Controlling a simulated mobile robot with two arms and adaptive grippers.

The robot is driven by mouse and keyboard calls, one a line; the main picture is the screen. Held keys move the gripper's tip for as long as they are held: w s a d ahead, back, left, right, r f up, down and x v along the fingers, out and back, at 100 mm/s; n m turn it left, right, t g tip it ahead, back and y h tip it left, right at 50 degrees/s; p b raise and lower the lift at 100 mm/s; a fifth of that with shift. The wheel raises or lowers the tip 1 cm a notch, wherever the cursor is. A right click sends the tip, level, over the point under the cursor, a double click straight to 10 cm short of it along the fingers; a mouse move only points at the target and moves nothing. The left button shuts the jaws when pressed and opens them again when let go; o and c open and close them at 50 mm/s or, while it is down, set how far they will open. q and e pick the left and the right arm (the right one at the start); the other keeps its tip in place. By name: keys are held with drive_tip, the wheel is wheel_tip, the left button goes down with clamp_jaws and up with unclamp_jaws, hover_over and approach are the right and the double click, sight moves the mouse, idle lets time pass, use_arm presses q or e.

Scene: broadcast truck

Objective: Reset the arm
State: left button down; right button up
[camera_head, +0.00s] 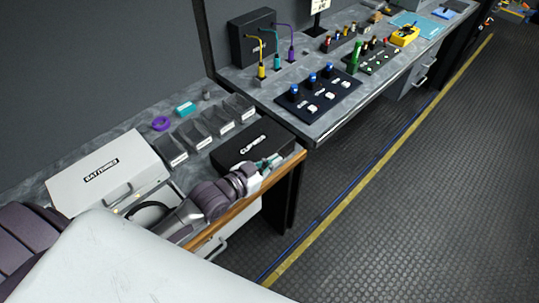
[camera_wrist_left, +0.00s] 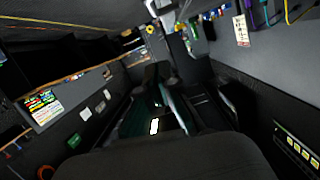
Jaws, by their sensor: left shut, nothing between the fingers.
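My left arm comes in from the lower left in the head view and reaches over the front of the grey bench. My left gripper (camera_head: 270,162) is at the bench's front edge, by the front of the black box marked CLIPPED (camera_head: 243,142). It is shut and empty. Whether it touches the box, I cannot tell. In the left wrist view the dark gripper fingers (camera_wrist_left: 165,108) fill the middle, with the room's aisle beyond. My right gripper is not in view.
A white BATTERIES case (camera_head: 105,165) and several grey bins (camera_head: 205,130) stand on the bench. A purple ring (camera_head: 160,123) lies behind them. The dark floor (camera_head: 430,180) at right is clear.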

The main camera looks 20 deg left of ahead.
use_arm(q)
drive_tip(key=s+a+f+n+g+y+b, duration=0.15)
drive_tip(key=s+g, duration=0.25)
drive_tip(key=s, duration=0.4)
drive_tip(key=s+f+n+g+y, duration=0.1)
drive_tip(key=s+f+g+y, duration=0.15)
drive_tip(key=s, duration=0.55)
drive_tip(key=s+f+n+g+y, duration=0.15)
drive_tip(key=s+g, duration=0.25)
drive_tip(key=s, duration=0.4)
wheel_tip(320, 180, down, 26)
drive_tip(key=f+g+b, duration=0.1)
drive_tip(key=g+b, duration=0.1)
drive_tip(key=s+a+f+m+b, duration=0.1)
drive_tip(key=s+a+f+b, duration=0.1)
drive_tip(key=s+f, duration=1.5)
wheel_tip(320, 180, down, 2)
drive_tip(key=shift+s+a+f+g, duration=0.25)
drive_tip(key=shift+s+a+g, duration=0.2)
drive_tip(key=shift+a, duration=0.1)
